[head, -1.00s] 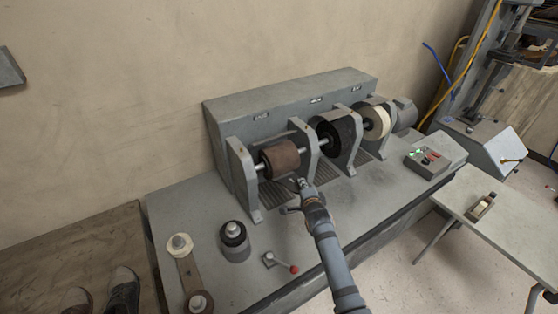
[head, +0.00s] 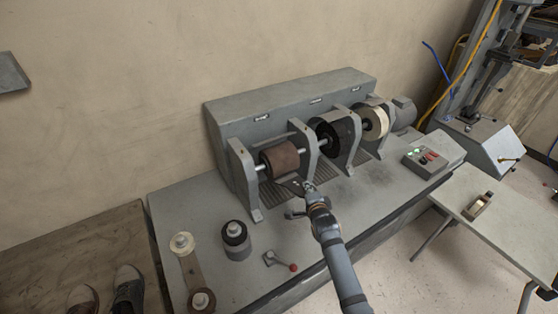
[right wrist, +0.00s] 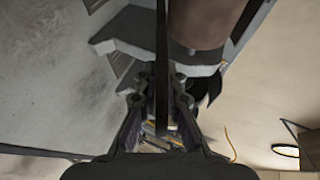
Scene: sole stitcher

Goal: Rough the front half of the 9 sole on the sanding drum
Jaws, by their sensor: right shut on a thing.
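The brown sanding drum (head: 279,159) is the left one of three wheels on the grey machine. My right gripper (head: 307,187) is in front of and just below its right side. In the right wrist view the gripper (right wrist: 161,105) is shut on a thin dark sole (right wrist: 161,45), seen edge-on. The drum (right wrist: 196,20) shows close to the right of the sole; I cannot tell whether they touch. The sole's number cannot be read. My left gripper is not in view.
A black wheel (head: 330,132) and a pale wheel (head: 374,121) stand right of the drum, between grey brackets. A control box (head: 428,159) with green lights is at the right. A red-knobbed lever (head: 280,261) and a dark-topped pot (head: 236,240) stand on the bench in front.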

